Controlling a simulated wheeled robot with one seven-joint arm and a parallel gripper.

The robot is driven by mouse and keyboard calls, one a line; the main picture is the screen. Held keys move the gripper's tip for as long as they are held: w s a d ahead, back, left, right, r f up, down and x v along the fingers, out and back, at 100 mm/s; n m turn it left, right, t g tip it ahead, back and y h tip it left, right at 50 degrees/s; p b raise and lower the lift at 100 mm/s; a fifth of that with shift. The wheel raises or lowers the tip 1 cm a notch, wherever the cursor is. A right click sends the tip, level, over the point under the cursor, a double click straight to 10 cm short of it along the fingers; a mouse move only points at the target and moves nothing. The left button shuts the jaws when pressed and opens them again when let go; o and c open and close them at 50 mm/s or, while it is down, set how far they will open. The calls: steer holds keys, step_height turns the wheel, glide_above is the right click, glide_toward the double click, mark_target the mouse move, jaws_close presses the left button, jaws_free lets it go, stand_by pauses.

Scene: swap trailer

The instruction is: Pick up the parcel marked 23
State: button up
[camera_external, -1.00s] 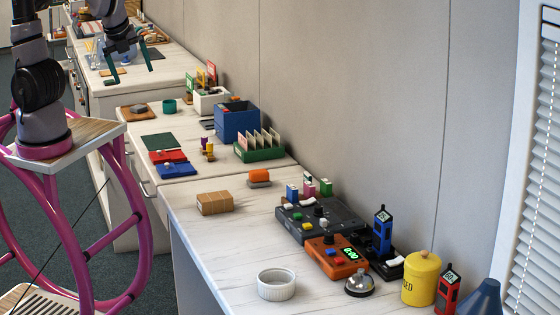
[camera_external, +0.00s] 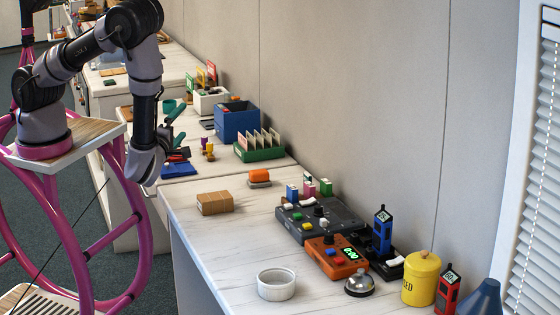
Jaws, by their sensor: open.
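A small brown parcel (camera_external: 214,203) lies on the near white counter (camera_external: 225,240), close to its left edge. No number can be read on it, so I cannot tell whether it is marked 23. My gripper (camera_external: 177,124) has teal fingers, spread open and empty, over the middle counter. It is to the upper left of the brown parcel in the picture and apart from it. My forearm hangs down in front and hides part of the middle counter, including most of the dark mat and red item there.
The near counter also holds an orange-topped block (camera_external: 260,178), a grey control box (camera_external: 318,219), an orange device (camera_external: 336,258), a white round dish (camera_external: 276,284), a bell (camera_external: 360,284) and a yellow canister (camera_external: 421,278). A blue bin (camera_external: 237,122) and green card rack (camera_external: 260,147) stand behind.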

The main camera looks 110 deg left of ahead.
step_height(320, 180, down, 12)
steer(key=m+t, duration=1)
steer(key=m, duration=0.5)
steer(key=m+t+h, duration=0.4)
steer(key=m+h, duration=0.3)
steer(key=m, duration=0.4)
glide_toward(209, 197)
steer(key=shift+s+f, duration=0.35)
steer(key=shift+a+f, duration=0.15)
steer(key=shift+f, duration=0.05)
steer(key=x, duration=0.4)
steer(key=shift+w+a, duration=0.2)
steer(key=shift+w, duration=0.05)
steer(key=x, duration=0.5)
steer(key=shift+w+a+r, duration=0.1)
steer(key=shift+w+r, duration=0.3)
steer(key=shift+w, duration=0.1)
steer(key=c, duration=1.4)
